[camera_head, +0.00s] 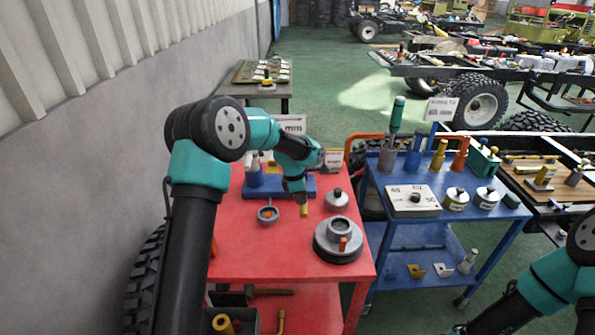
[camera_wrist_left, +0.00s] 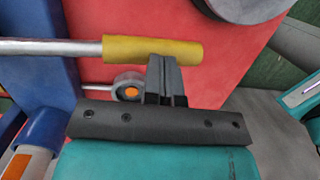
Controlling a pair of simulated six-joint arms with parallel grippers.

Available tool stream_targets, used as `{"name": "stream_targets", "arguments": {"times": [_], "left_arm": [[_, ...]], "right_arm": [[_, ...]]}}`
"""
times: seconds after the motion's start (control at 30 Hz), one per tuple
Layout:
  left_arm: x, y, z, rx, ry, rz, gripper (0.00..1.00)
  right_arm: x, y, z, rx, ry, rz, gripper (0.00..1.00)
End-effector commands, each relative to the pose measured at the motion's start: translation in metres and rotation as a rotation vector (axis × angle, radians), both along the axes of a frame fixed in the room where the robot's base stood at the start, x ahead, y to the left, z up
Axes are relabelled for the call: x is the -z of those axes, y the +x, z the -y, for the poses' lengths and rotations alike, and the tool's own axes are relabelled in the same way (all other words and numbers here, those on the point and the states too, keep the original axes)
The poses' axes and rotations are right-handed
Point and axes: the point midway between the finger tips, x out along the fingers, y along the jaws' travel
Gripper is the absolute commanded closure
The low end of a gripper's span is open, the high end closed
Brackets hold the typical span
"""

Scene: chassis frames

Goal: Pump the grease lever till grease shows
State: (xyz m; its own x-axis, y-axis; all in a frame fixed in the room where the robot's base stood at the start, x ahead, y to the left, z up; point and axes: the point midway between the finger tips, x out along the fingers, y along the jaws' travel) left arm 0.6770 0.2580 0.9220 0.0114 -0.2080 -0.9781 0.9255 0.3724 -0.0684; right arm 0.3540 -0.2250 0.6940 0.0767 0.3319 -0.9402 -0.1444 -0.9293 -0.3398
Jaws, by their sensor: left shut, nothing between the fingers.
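The lever is a silver rod (camera_wrist_left: 50,47) with a yellow grip (camera_wrist_left: 150,49), lying across the left wrist view. In the head view the yellow grip (camera_head: 304,211) points down toward the red table, partly hidden by my left arm. My left gripper (camera_wrist_left: 166,62) is shut, with nothing between its fingers. Its fingertips overlap the lower edge of the yellow grip; I cannot tell whether they touch. A grey ring with an orange centre (camera_head: 267,214) sits left of the grip; it also shows behind the fingers in the left wrist view. No grease is discernible. My right gripper is out of view.
A blue base (camera_head: 232,189) stands at the back of the red table (camera_head: 240,262). A grey stepped disc (camera_head: 338,246) and a silver dome (camera_head: 337,200) stand to the right. A blue cart (camera_head: 385,235) holding tools and pots stands beside it. A grey wall runs along the left.

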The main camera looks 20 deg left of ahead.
Motion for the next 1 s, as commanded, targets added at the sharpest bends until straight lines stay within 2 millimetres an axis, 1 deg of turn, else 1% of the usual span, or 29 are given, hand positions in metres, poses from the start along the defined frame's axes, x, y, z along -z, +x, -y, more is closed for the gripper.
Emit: {"name": "stream_targets", "arguments": {"times": [0.03,0.2,0.63,0.77,0.83,1.0], "left_arm": [[0.008,-0.002,0.001,0.001,-0.001,-0.010,1.00],[0.014,-0.004,0.002,0.002,-0.002,-0.015,1.00],[0.014,-0.005,0.000,0.000,-0.002,-0.018,1.00],[0.006,-0.006,-0.001,-0.001,-0.002,-0.016,1.00],[-0.001,-0.006,-0.001,0.000,-0.001,-0.014,1.00],[-0.032,-0.008,-0.005,-0.001,-0.001,0.003,1.00]], "right_arm": [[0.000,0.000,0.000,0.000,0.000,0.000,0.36],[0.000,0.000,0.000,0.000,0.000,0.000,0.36],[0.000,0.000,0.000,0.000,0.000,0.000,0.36],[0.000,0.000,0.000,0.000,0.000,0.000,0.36],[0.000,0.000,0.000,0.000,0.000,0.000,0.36],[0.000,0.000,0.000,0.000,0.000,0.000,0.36]]}}
